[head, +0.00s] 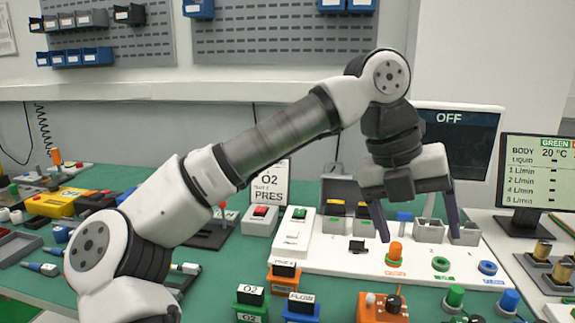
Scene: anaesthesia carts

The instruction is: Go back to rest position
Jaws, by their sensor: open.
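My gripper (416,222) hangs at the end of my arm, right of the middle in the head view. Its two dark fingers point down and are spread apart, with nothing between them. It is in front of or above the back part of a white panel (330,258). The panel carries an orange knob (396,252), a green ring (440,264) and a blue ring (487,268). Height of the fingertips over the panel is hard to tell. My arm crosses the picture from lower left to upper right and hides part of the table behind it.
A dark screen reading OFF (458,118) stands behind my gripper, and another monitor (538,172) is at right. Labelled O2 (250,300) and FLOW (300,306) blocks and an orange box (382,308) stand in front. A yellow device (55,202) lies at left on the green table.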

